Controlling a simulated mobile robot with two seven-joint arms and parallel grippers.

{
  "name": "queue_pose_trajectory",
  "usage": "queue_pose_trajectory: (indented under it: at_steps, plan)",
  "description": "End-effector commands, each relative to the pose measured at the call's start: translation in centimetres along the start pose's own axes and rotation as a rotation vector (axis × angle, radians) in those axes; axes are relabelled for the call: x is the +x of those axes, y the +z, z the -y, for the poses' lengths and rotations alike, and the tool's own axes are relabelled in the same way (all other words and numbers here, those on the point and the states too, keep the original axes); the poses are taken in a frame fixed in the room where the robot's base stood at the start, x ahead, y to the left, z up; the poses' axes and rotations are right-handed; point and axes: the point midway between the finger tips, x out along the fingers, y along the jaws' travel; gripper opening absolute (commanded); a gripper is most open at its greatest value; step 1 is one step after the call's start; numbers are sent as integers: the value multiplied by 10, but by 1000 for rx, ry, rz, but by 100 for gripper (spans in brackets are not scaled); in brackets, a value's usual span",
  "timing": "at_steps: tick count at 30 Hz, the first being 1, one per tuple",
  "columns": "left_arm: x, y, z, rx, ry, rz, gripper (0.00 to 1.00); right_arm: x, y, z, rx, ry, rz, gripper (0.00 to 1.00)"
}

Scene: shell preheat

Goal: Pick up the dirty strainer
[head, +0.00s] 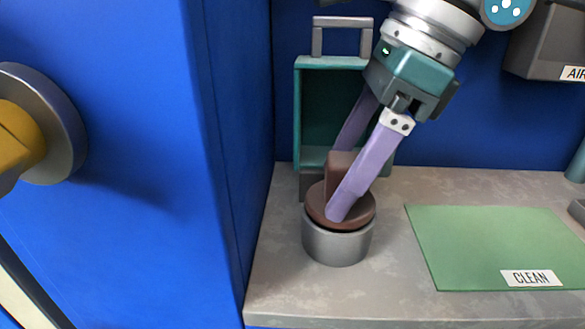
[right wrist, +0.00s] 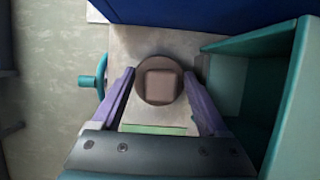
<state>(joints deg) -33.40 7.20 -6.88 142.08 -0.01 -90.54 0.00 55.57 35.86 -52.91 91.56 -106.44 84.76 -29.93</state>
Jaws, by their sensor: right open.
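A brown disc with a square brown block on top (head: 340,168) sits on a short grey metal cylinder (head: 337,245) on the counter. This may be the dirty strainer; no label shows on it. The brown piece also shows in the right wrist view (right wrist: 160,84). My right gripper (head: 346,182) is open, with its purple fingers reaching down on either side of the block. The near finger covers part of the block in the head view. In the right wrist view the block lies between the fingers (right wrist: 160,92), with gaps on both sides. My left gripper is not in view.
A teal open box (head: 300,110) with a grey handle stands just behind the cylinder. A green mat labelled CLEAN (head: 480,240) lies to the right. A blue panel (head: 150,230) with a grey and yellow round fitting (head: 62,110) closes off the left.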

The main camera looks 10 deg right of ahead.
Motion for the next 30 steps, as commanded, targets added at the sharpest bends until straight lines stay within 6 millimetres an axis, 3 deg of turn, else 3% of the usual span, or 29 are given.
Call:
queue_pose_trajectory:
  at_steps: [4, 24, 30]
  plan:
    - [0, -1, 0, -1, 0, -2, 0, 0, 0, 0, 0, 0, 0, 78]
    - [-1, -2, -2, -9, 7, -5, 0, -1, 0, 0, 0, 0, 0, 2]
    - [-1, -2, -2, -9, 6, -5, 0, -1, 0, 0, -1, 0, 1, 0]
